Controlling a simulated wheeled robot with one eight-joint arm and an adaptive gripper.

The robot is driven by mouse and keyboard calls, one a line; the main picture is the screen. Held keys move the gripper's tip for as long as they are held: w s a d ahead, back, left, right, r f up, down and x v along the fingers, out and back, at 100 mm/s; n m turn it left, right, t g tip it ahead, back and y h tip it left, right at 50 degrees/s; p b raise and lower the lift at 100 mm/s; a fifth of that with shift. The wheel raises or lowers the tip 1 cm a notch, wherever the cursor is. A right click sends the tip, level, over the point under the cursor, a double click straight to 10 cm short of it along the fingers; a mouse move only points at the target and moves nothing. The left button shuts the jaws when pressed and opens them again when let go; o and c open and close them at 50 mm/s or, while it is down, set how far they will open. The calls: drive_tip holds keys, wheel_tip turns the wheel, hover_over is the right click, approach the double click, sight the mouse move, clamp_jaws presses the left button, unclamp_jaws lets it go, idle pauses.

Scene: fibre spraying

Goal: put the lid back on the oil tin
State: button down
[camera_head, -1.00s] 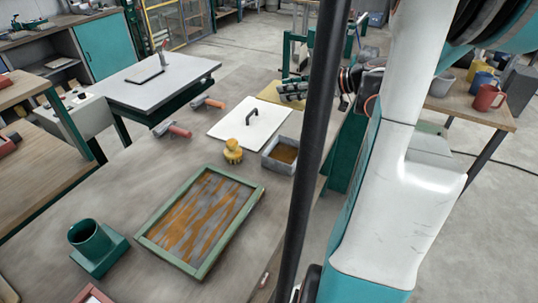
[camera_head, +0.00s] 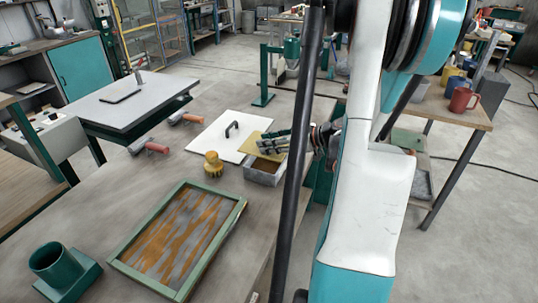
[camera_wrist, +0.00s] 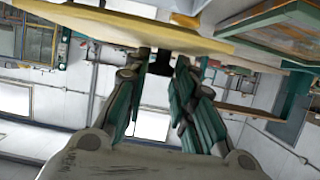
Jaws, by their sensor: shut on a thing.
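The oil tin (camera_head: 262,177) is a grey open-topped rectangular tin with brown contents, on the workbench in the head view. My gripper (camera_head: 275,143) is just behind and above it. It is shut on a flat yellow lid (camera_head: 251,147), which lies at or over the tin's back edge, apart from or touching it I cannot tell. In the wrist view the yellow lid (camera_wrist: 130,28) spans the top, and my gripper (camera_wrist: 160,68) has its fingers either side of a dark grip piece under it. The tin's opening still shows.
A white board with a black handle (camera_head: 215,138) lies left of the tin. Two red-handled tools (camera_head: 150,146) lie farther left. A green cup stand (camera_head: 62,270) is at front left.

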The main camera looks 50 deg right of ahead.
sight(274, 154)
drive_tip(key=shift+f+b, duration=0.6)
drive_tip(key=shift+f, duration=1.25)
drive_tip(key=shift+f, duration=0.1)
drive_tip(key=shift+f+b, duration=0.35)
drive_tip(key=shift+b, duration=0.15)
drive_tip(key=shift+f, duration=0.1)
drive_tip(key=c, duration=1.3)
unclamp_jaws()
drive_tip(key=shift+c, duration=0.2)
drive_tip(key=shift+r, duration=0.2)
drive_tip(key=shift+r+p, duration=0.3)
drive_tip(key=shift+p, duration=0.1)
drive_tip(key=p+v, duration=0.3)
drive_tip(key=v, duration=0.9)
